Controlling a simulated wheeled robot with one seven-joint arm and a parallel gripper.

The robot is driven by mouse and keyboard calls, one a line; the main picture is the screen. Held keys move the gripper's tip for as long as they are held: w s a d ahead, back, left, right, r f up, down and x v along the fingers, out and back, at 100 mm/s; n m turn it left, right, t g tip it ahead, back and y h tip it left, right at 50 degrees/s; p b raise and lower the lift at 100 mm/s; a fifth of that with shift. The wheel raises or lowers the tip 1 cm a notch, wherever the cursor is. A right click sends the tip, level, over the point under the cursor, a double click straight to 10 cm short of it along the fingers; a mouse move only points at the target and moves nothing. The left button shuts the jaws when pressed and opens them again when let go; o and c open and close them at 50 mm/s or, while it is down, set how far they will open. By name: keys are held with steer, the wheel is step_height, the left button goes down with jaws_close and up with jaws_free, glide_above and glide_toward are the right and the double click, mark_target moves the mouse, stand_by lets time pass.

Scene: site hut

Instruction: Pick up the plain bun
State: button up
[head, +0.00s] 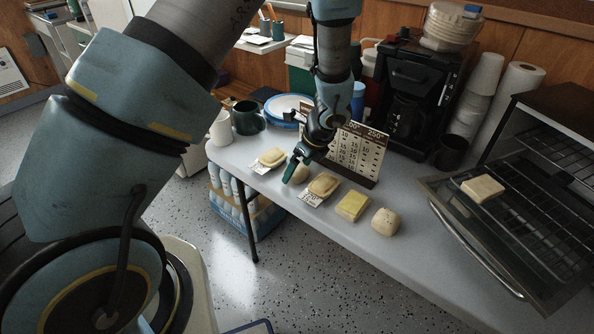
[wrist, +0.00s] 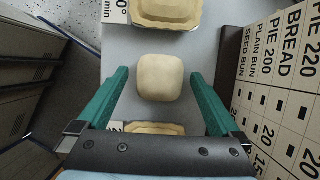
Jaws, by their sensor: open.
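A smooth, pale, rounded bun with no visible seeds (wrist: 160,77) lies on the grey table between two pies. It also shows in the head view (head: 301,174), partly hidden by my gripper. My gripper (wrist: 159,85) is open above it, with one green finger on each side and gaps between bun and fingers. In the head view my gripper (head: 296,170) points down at the row. Another pale rounded bun (head: 386,221) ends the row at the right; its top is too small to judge.
Labelled pies (head: 271,157) and (head: 323,185) flank the bun closely. A yellowish block (head: 352,206) lies farther right. A baking chart (head: 357,150) stands just behind the row. An open oven (head: 548,190) with a pale item (head: 483,188) stands at right. The front table edge is near.

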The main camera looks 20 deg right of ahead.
steer(key=c, duration=1.4)
steer(key=shift+r, duration=0.1)
